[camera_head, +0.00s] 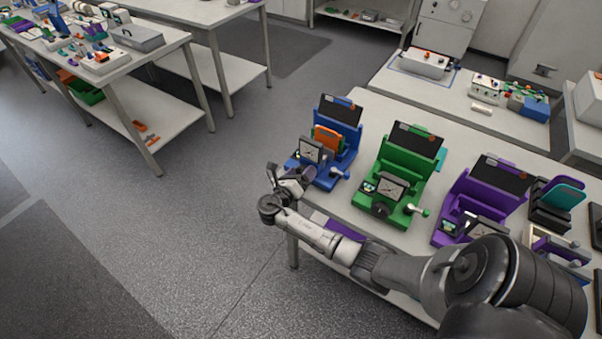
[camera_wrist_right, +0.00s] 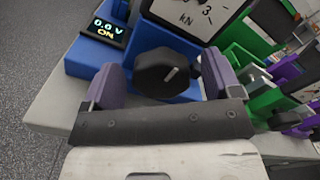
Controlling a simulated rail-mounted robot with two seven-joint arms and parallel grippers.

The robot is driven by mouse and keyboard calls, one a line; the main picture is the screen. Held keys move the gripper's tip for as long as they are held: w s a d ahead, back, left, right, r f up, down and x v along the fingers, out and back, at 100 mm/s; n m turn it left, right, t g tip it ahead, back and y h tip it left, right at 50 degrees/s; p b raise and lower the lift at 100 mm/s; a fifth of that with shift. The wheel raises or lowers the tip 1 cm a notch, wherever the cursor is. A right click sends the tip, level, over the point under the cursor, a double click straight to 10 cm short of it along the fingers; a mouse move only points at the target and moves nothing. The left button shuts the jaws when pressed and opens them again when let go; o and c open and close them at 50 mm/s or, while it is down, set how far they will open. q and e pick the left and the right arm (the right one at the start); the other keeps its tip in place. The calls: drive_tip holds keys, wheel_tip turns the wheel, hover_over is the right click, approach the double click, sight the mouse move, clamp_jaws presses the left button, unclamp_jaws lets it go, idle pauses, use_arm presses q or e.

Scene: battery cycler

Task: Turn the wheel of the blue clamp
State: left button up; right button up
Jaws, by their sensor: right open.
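The blue clamp (camera_head: 350,135) stands at the left end of the bench, with an orange block (camera_head: 327,140) and a square dial gauge (camera_head: 311,150) in it. Its black wheel (camera_wrist_right: 166,72), with a pale mark, shows in the right wrist view on the blue front; in the head view my gripper hides it. My right gripper (camera_head: 296,181) is at the front of the blue clamp. In the wrist view, its open purple fingers (camera_wrist_right: 162,82) lie either side of the wheel, with gaps visible. My left gripper is out of view.
The green clamp (camera_head: 408,160) and purple clamp (camera_head: 485,195) stand to the right. Open floor lies left of the bench.

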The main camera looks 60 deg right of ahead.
drive_tip(key=c, duration=0.9)
drive_tip(key=shift+c, duration=0.2)
